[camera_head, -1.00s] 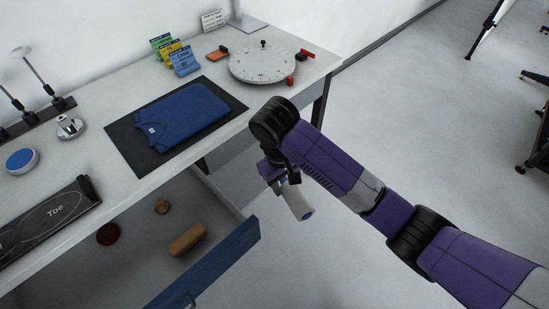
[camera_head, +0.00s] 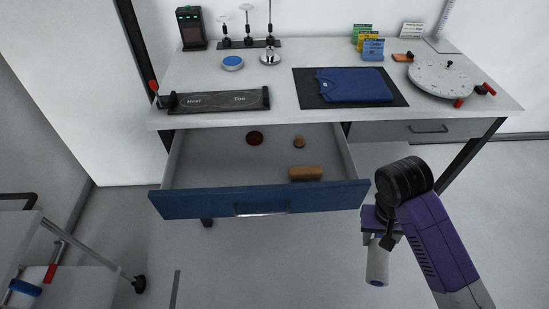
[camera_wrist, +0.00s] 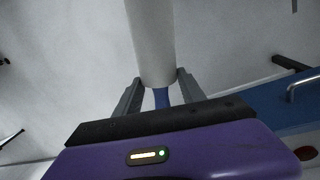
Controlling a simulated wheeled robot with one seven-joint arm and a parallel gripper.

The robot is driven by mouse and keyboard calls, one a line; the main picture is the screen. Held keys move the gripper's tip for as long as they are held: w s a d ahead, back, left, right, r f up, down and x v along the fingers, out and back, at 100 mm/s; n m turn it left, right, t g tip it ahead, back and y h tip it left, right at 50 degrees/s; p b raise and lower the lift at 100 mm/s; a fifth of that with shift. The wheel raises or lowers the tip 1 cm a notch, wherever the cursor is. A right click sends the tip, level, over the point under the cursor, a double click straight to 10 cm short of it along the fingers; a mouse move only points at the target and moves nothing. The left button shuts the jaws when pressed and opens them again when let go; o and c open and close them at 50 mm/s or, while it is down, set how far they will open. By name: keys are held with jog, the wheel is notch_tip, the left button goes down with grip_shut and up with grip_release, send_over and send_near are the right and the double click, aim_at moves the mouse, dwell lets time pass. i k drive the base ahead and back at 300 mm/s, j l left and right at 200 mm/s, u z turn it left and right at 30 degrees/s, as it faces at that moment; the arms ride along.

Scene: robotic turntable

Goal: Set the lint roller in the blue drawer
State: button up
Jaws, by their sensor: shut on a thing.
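The lint roller (camera_head: 377,262) has a white cylinder and hangs below my gripper (camera_head: 379,238), to the right of the drawer and lower than the tabletop. In the wrist view the white roller (camera_wrist: 151,40) stands out between the fingers of my gripper (camera_wrist: 160,95), which are shut on its blue handle (camera_wrist: 162,98). The blue drawer (camera_head: 190,205) is pulled open under the table. It holds a tan brush-like block (camera_head: 306,173), a small brown knob-like item (camera_head: 299,142) and a dark red-brown disc (camera_head: 255,138). Part of the drawer front (camera_wrist: 275,105) shows at right in the wrist view.
The table (camera_head: 285,103) above carries a dark mat (camera_head: 400,98) with a folded blue shirt (camera_head: 352,85), a round dial (camera_head: 440,78) and a black Heel/Toe board (camera_head: 220,100). A grey closed drawer (camera_head: 395,131) is at right. A cart stands at lower left.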

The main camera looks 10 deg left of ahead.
aim_at(212, 177)
jog(key=j+u, duration=0.1)
jog(key=u, duration=0.4)
jog(key=i+u, duration=0.15)
jog(key=u, duration=0.3)
jog(key=i+j+u, duration=0.1)
jog(key=u, duration=0.4)
jog(key=i, duration=1.1)
jog(key=j+u, duration=0.05)
jog(key=j, duration=0.05)
